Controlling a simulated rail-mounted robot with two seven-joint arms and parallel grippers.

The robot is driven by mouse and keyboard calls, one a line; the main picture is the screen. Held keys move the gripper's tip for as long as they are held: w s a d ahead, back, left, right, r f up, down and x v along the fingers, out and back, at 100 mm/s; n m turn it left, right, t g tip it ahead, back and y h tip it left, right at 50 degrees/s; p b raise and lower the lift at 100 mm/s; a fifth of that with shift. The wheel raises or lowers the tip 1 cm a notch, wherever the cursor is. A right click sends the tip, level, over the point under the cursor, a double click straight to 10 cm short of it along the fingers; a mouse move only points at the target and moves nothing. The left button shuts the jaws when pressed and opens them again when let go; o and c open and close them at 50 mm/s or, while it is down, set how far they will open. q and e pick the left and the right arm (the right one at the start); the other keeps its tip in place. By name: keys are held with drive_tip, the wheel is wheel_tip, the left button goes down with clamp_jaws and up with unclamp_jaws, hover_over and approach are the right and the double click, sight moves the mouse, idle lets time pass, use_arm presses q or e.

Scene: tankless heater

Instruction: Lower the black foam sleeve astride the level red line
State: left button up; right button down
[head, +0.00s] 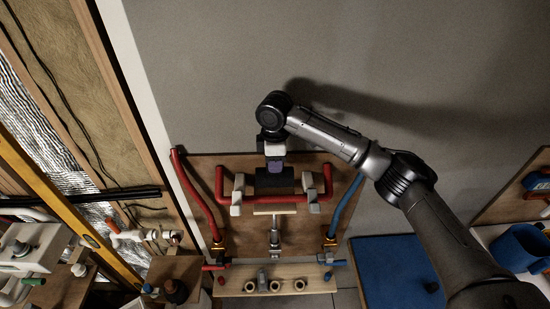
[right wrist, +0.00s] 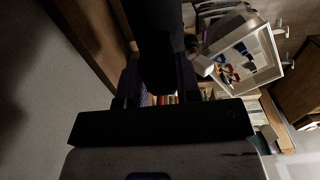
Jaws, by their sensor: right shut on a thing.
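My right gripper (head: 274,167) points down at the board in the head view and is shut on the black foam sleeve (head: 275,184). The sleeve lies crosswise, between two grey clamps (head: 237,195) (head: 311,190), close to the level run of the red line (head: 290,199). I cannot tell whether sleeve and line touch. In the right wrist view the dark sleeve (right wrist: 157,45) shows between the dark fingers (right wrist: 158,88); the red line is not clear there. My left gripper is in neither view.
The wooden board (head: 201,167) also carries a curved red pipe (head: 194,195) at left and a blue pipe (head: 345,208) at right. Brass fittings (head: 262,281) sit on a wooden strip below. A blue mat (head: 390,270) lies to the right. The grey wall (head: 210,70) above is bare.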

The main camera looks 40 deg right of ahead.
sight(275, 175)
drive_tip(key=shift+f, duration=1.9)
drive_tip(key=shift+f, duration=0.1)
drive_tip(key=shift+f, duration=0.2)
drive_tip(key=shift+f, duration=1.5)
